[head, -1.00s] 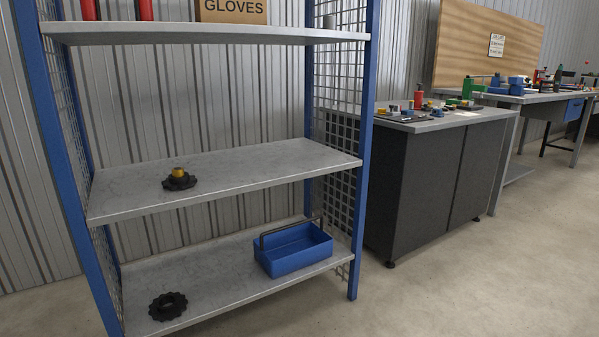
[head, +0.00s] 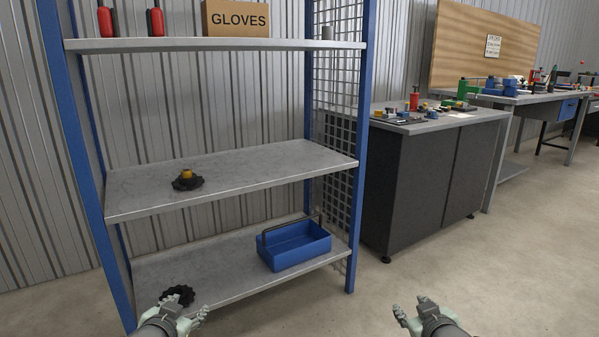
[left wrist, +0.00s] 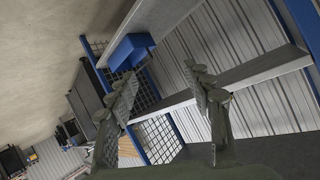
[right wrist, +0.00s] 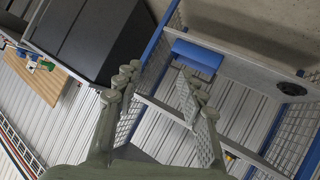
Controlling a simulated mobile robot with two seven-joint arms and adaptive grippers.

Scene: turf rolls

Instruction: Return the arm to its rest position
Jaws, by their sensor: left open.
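My left gripper (head: 184,306) shows at the bottom left of the head view, in front of the lower shelf and partly over a black toothed disc (head: 178,295). In the left wrist view its fingers (left wrist: 160,80) are spread with nothing between them. My right gripper (head: 411,307) shows at the bottom right of the head view, over open floor. In the right wrist view its fingers (right wrist: 157,82) are apart and empty. Both grippers look clear of the shelves.
A blue-framed rack (head: 356,200) stands ahead. Its middle shelf (head: 240,178) holds a black disc with a yellow top (head: 186,181); its lower shelf holds a blue tote (head: 295,253). A dark cabinet (head: 420,190) stands right. The floor (head: 480,265) is clear.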

